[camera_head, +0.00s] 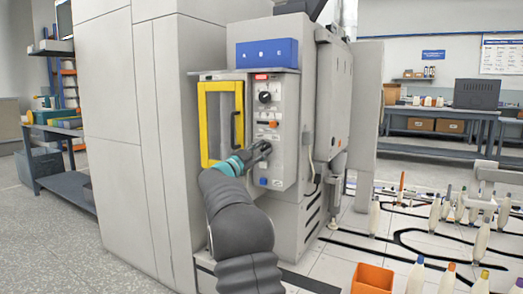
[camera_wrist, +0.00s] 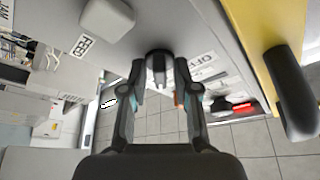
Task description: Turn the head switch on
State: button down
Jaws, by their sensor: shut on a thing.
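The grey control panel (camera_head: 287,130) is on the front of the machine, with a round black dial (camera_head: 264,97) high on it and an orange part (camera_head: 272,124) below that. My gripper (camera_head: 265,148) is at the lower part of this panel. In the wrist view, a black switch knob (camera_wrist: 158,62) sits between the two fingertips of my gripper (camera_wrist: 159,75). The gripper is shut on this knob. An "OFF" label (camera_wrist: 203,59) is beside it. In the head view my gripper hides the knob, and I cannot read its setting.
A yellow-framed door (camera_head: 203,125) with a black handle (camera_head: 234,128) is just left of the panel; the handle (camera_wrist: 290,95) is close on the right in the wrist view. A blue box (camera_head: 267,53) is above. An orange bin (camera_head: 372,279) and several bobbins stand at the lower right.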

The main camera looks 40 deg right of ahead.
dwell(0.4)
jog(key=c, duration=1.2)
grip_release()
jog(key=shift+d, duration=0.1)
jog(key=v, duration=1.2)
jog(key=shift+s, duration=0.1)
